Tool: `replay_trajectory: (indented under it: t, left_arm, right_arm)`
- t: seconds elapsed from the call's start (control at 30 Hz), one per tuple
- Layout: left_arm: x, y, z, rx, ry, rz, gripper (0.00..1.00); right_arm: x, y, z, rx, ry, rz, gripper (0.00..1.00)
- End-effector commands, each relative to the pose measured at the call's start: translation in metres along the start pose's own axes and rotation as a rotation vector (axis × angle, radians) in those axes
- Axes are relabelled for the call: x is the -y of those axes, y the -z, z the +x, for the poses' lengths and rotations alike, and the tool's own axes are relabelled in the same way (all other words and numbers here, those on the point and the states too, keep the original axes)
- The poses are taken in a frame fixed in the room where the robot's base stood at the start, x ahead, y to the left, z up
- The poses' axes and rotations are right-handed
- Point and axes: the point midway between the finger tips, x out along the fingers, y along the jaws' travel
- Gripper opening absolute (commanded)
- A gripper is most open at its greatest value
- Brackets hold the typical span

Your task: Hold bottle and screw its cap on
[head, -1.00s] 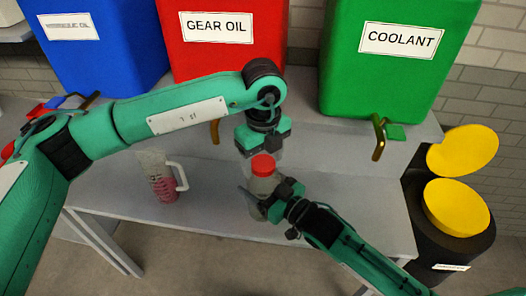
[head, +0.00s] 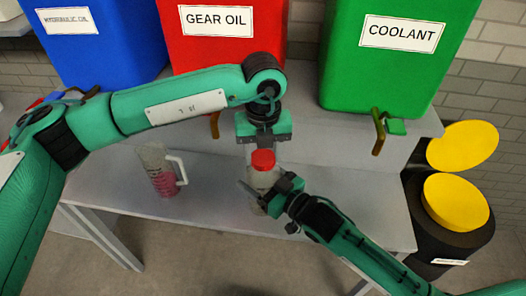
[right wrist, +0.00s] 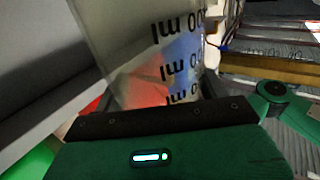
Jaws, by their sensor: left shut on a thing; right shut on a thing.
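A clear bottle (head: 263,182) with a red cap (head: 263,159) stands upright near the front edge of the grey table. My left gripper (head: 263,148) comes down from above and is shut on the cap. My right gripper (head: 270,196) comes in from the lower right and is shut around the bottle's body. In the right wrist view the bottle (right wrist: 150,50) fills the space between the fingers, with ml marks on its see-through wall. The cap's seating on the neck is too small to judge.
A measuring jug with pink liquid (head: 163,182) stands on the table (head: 210,200) to the left. Blue (head: 105,50), red (head: 228,55) and green (head: 385,75) tanks with taps stand behind. A black bin with yellow lids (head: 455,203) is at the right.

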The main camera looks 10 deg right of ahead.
Motion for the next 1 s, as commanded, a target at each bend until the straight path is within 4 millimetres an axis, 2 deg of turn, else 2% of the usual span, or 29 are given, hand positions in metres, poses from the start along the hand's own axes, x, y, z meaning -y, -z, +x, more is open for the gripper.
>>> replay_trajectory:
  t: [1.0]
  left_arm:
    - [-0.0004,-0.0009,0.0009,0.001,-0.002,1.666,0.22]
  right_arm:
    - [0.0004,0.0002,-0.0001,-0.001,0.001,0.000,0.11]
